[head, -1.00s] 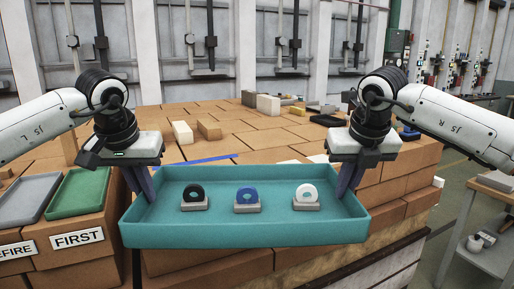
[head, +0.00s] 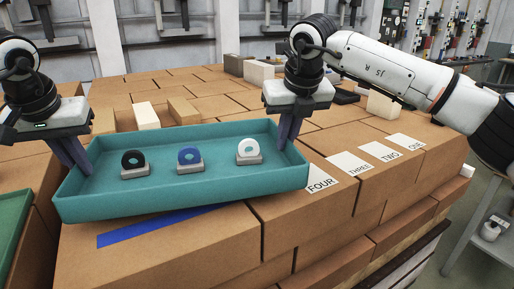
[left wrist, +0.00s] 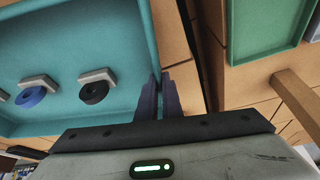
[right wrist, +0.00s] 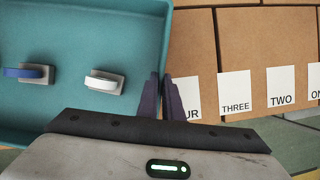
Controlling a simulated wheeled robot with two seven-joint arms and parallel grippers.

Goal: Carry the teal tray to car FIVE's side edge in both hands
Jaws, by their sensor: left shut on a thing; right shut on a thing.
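The teal tray (head: 200,205) is held between my two grippers above the brick stack, roughly level. It carries a black ring (head: 133,158), a blue ring (head: 189,155) and a white ring (head: 248,147), each on a grey block. My left gripper (head: 76,165) is shut on the tray's left end wall, also seen in the left wrist view (left wrist: 160,95). My right gripper (head: 287,140) is shut on the right end wall, also seen in the right wrist view (right wrist: 163,98). No label reading FIVE is visible.
Labels FOUR (head: 321,180), THREE (head: 352,164), TWO (head: 379,151) and ONE (head: 406,140) lie on the bricks to the right. A blue strip (head: 165,222) lies below the tray's front. A green tray (head: 12,225) is at left. Loose blocks (head: 147,116) stand behind.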

